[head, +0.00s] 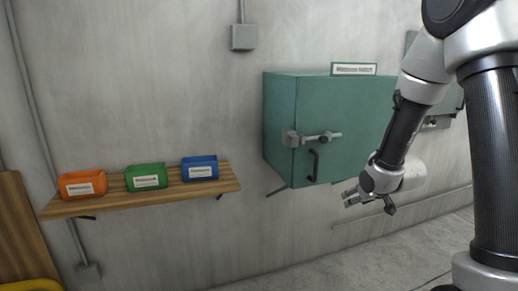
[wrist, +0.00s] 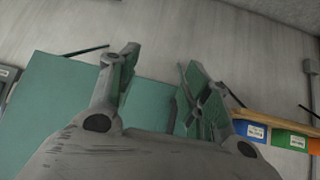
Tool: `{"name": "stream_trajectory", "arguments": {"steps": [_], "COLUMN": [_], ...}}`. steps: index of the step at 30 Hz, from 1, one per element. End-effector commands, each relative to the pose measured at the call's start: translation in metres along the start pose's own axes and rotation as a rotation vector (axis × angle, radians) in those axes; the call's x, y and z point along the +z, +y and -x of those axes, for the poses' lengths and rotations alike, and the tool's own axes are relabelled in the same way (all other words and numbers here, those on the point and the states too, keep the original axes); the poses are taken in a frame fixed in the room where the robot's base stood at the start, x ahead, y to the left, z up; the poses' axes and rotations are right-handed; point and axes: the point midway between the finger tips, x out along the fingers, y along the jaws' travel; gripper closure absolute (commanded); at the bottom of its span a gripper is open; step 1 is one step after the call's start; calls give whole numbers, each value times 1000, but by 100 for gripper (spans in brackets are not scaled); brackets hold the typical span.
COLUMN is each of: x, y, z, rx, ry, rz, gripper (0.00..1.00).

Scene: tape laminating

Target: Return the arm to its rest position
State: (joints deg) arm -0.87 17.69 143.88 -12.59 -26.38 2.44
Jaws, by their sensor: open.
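My gripper (head: 368,200) is at the end of my arm, below and in front of the right part of the green wall cabinet (head: 340,105) in the head view. In the wrist view my gripper (wrist: 155,90) shows two fingers spread apart with nothing between them. The green cabinet (wrist: 60,100) fills the left and middle of the wrist view behind the fingers. Its door is closed in the head view, with a grey latch (head: 312,138) and a dark handle (head: 314,165).
A wooden shelf (head: 228,180) on the left holds an orange bin (head: 82,184), a green bin (head: 146,176) and a blue bin (head: 200,168). A grey box (head: 243,37) is on the wall above. The wall between shelf and cabinet is clear.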

Motion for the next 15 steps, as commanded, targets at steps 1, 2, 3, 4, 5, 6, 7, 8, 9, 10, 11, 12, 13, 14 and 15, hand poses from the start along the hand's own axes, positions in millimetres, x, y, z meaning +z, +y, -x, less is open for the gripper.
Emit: {"name": "stream_trajectory", "arguments": {"steps": [1,2,3,4,5,6,7,8,9,10,11,12,13,14,15], "x": [14,25,38,47,55,65,72,79,87,92,96,101,104,107,108], "y": [5,7,10,11,12,12,11,9,6,4,1,-4,-7,-10,-14], "z": [16,27,45,60,77,101,121,141,168,187,206,230,246,262,280], "rx": [20,31,45,54,61,69,73,75,76,75,73,69,65,62,58], "ry": [-91,-154,-234,-292,-347,-417,-466,-512,-566,-597,-624,-651,-663,-669,-667], "rz": [-9,-16,-27,-37,-47,-63,-76,-90,-107,-120,-132,-146,-156,-164,-175], "gripper": [52,52,52,52,52,52,52,52,52,52,52,52,52,52,52]}}
